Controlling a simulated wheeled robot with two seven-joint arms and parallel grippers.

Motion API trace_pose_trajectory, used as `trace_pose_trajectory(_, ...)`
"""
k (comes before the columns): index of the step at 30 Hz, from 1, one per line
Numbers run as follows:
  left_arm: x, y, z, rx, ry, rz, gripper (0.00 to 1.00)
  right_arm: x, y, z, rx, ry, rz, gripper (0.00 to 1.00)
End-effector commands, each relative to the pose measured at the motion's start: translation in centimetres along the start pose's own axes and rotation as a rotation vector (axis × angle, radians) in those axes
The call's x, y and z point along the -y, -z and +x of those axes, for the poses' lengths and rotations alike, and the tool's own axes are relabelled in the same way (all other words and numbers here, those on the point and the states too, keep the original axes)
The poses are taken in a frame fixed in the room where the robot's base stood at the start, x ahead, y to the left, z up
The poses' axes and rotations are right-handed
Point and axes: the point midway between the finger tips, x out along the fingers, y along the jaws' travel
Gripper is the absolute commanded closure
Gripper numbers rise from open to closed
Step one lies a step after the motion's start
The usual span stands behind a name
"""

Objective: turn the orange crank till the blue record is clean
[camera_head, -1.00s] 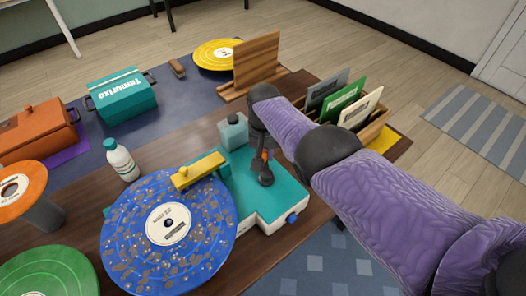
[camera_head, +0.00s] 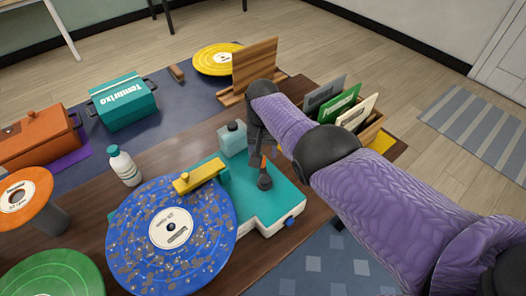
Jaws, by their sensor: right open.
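The blue record (camera_head: 135,247) lies on the teal and white cleaning machine (camera_head: 275,196). Many grey-brown spots are spread over its face, around a white label (camera_head: 171,228). A yellow arm (camera_head: 200,176) reaches over the record's far edge. My right gripper (camera_head: 264,182) points down over the machine's deck, right of the record, and is open. A small bit of orange, likely the crank (camera_head: 263,161), shows at the fingers. The rest of the crank is hidden by the gripper, so I cannot tell how the fingers sit around it. My left gripper is out of view.
An orange record on a stand (camera_head: 24,193) and a green record (camera_head: 52,277) are at left. A record crate (camera_head: 371,131) stands beyond my right arm.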

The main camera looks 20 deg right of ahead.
Motion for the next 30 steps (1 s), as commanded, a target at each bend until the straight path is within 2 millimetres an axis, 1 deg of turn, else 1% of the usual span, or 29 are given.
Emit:
trace_pose_trajectory(1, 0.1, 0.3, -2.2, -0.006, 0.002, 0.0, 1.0, 0.0, 0.0, -2.6, -0.004, 0.001, 0.0, 0.37)
trace_pose_trajectory(3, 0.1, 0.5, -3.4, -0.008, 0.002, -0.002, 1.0, 0.0, 0.1, -4.3, -0.005, 0.001, 0.0, 0.37)
trace_pose_trajectory(6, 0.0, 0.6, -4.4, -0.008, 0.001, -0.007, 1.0, 0.0, 0.1, -5.8, -0.003, 0.001, 0.0, 0.37)
trace_pose_trajectory(8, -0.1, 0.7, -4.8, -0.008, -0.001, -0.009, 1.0, 0.0, 0.0, -6.4, -0.002, 0.001, 0.0, 0.37)
trace_pose_trajectory(10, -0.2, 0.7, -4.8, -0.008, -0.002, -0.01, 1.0, 0.0, 0.0, -6.6, -0.001, 0.001, 0.0, 0.37)
trace_pose_trajectory(21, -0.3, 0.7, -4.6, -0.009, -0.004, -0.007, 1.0, 0.0, 0.0, -6.4, 0.0, 0.0, 0.001, 0.37)
trace_pose_trajectory(30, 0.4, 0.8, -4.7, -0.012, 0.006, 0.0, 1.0, 0.0, 0.0, -6.4, 0.0, 0.0, 0.001, 0.37)
